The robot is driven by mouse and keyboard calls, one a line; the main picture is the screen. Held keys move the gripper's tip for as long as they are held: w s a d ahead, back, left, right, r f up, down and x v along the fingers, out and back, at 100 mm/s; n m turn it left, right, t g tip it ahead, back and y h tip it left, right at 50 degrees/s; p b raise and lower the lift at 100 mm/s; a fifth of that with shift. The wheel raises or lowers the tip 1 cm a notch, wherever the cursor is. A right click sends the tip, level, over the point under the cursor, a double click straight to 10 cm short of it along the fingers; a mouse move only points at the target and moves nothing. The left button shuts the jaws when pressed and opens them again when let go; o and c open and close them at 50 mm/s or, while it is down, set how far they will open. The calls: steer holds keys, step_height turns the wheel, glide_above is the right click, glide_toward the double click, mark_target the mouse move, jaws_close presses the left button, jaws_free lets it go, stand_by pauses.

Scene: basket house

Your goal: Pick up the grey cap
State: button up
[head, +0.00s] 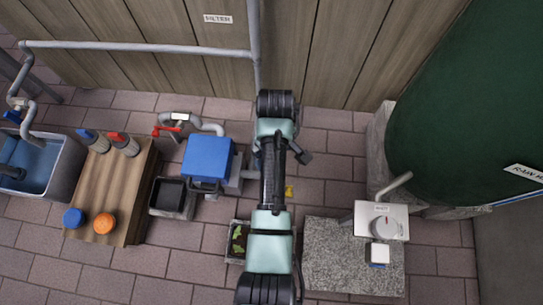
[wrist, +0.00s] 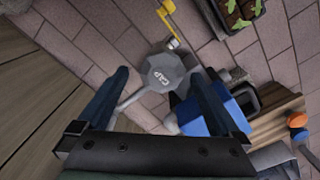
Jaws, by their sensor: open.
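The grey cap (wrist: 163,74) is an eight-sided piece marked "CAP" in the wrist view. It shows between the two fingertips in the picture, beyond them and apparently not held. My gripper (wrist: 160,80) is open, with one dark blue finger on each side of the view. I cannot tell the exact distance from the fingertips to the cap. In the head view my arm reaches over the middle of the floor and hides most of the area around the cap.
A blue box (head: 208,158) with grey pipes stands close beside the cap; it also shows in the wrist view (wrist: 205,112). A yellow piece (wrist: 165,14) lies beyond the cap. A planter (head: 238,241), wooden table (head: 113,190) and stone slab (head: 345,258) stand around.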

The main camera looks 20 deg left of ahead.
steer(key=f+b, duration=0.1)
steer(key=f, duration=0.1)
steer(key=f+b, duration=0.1)
steer(key=b, duration=0.1)
steer(key=shift+a+f, duration=0.35)
steer(key=shift+a, duration=0.05)
steer(key=shift+f+b, duration=0.4)
steer(key=shift+f, duration=0.15)
steer(key=shift+r, duration=0.15)
steer(key=c, duration=1.2)
steer(key=shift+r, duration=0.1)
